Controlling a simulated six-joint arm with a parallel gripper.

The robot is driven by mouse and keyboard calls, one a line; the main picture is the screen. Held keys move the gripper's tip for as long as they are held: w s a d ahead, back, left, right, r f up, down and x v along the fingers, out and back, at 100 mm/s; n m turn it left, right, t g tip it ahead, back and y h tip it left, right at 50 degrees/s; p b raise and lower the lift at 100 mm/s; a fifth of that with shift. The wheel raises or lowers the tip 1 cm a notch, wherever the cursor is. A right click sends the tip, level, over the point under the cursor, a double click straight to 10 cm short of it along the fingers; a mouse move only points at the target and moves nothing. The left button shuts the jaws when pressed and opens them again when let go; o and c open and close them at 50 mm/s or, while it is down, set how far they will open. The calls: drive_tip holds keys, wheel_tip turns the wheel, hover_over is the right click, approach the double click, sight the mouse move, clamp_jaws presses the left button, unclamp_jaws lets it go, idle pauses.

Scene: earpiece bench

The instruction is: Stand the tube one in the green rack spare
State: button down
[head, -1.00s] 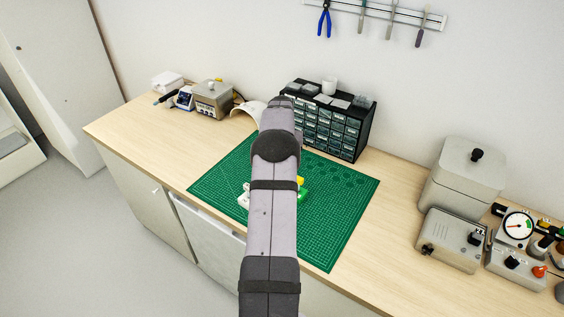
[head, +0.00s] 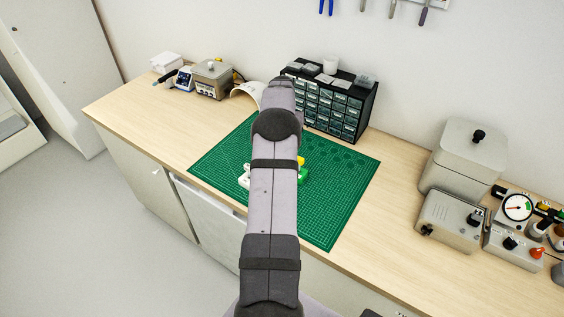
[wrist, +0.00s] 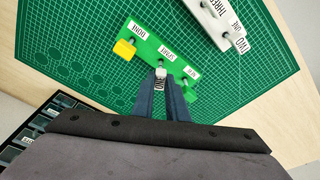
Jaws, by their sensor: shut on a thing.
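My gripper (wrist: 161,84) is shut on a small pale tube (wrist: 160,72) with a printed label, seen in the wrist view. The tube is over the middle of the green rack (wrist: 147,43), beside its middle label, which seems to read SPARE. I cannot tell whether the tube's lower end is inside the hole. A yellow piece (wrist: 124,48) sits at the rack's left end. The green rack also shows in the head view (head: 303,175), partly behind my arm, which hides my gripper there.
A white rack (wrist: 213,18) with several labels stands close to the green rack on the green cutting mat (head: 335,205). A drawer cabinet (head: 325,110) stands behind the mat. Grey equipment (head: 450,220) is at the right. Much of the mat is clear.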

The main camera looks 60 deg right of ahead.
drive_tip(key=shift+f+b, duration=0.8)
drive_tip(key=shift+f, duration=0.6)
drive_tip(key=c, duration=1.7)
unclamp_jaws()
drive_tip(key=shift+o, duration=0.2)
drive_tip(key=shift+r, duration=0.1)
wheel_tip(320, 180, up, 7)
drive_tip(key=a+b, duration=0.1)
drive_tip(key=b, duration=0.2)
drive_tip(key=shift+s, duration=0.35)
